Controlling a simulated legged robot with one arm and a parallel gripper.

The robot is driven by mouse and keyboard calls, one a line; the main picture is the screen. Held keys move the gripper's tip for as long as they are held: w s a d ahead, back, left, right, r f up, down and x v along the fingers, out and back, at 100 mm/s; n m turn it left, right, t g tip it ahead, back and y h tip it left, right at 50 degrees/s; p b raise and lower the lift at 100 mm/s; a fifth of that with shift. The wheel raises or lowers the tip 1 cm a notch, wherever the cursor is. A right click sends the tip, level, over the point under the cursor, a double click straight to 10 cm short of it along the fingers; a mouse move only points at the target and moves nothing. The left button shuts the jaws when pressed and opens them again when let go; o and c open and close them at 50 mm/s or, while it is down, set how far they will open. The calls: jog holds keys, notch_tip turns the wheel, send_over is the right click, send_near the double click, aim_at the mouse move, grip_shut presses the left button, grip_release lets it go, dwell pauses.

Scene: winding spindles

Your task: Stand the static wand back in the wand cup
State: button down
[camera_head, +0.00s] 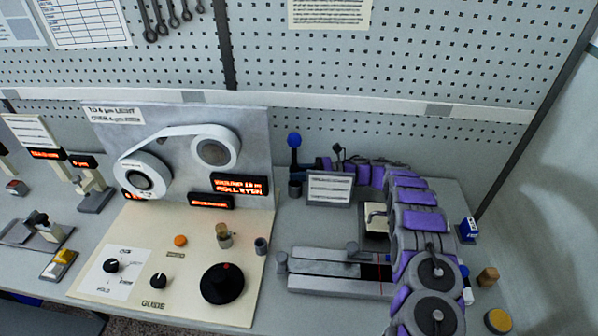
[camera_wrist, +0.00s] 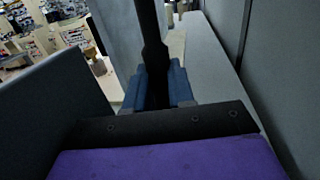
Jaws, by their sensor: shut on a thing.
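The static wand, a dark rod with a blue ball on top (camera_head: 294,140), stands about upright behind the panel's right edge in the head view. My gripper (camera_head: 309,168) comes from the right, small in this view. In the wrist view my gripper's blue fingers (camera_wrist: 158,88) are shut on the wand's black shaft (camera_wrist: 152,30), which runs up out of the picture. A small dark grey cylinder, seemingly the wand cup (camera_head: 295,188), is directly below the wand in the head view. I cannot tell whether the wand's lower end is inside it.
A white label plate (camera_head: 330,187) stands just right of the cup. The winding panel (camera_head: 255,140) rises to its left, with the cream control deck (camera_head: 130,230) in front. A grey slide fixture (camera_head: 325,262) lies nearer. The pegboard wall (camera_head: 400,70) closes the back.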

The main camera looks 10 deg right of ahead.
jog(key=shift+f, duration=1.45)
jog(key=c, duration=0.9)
grip_release()
jog(key=shift+r, duration=0.1)
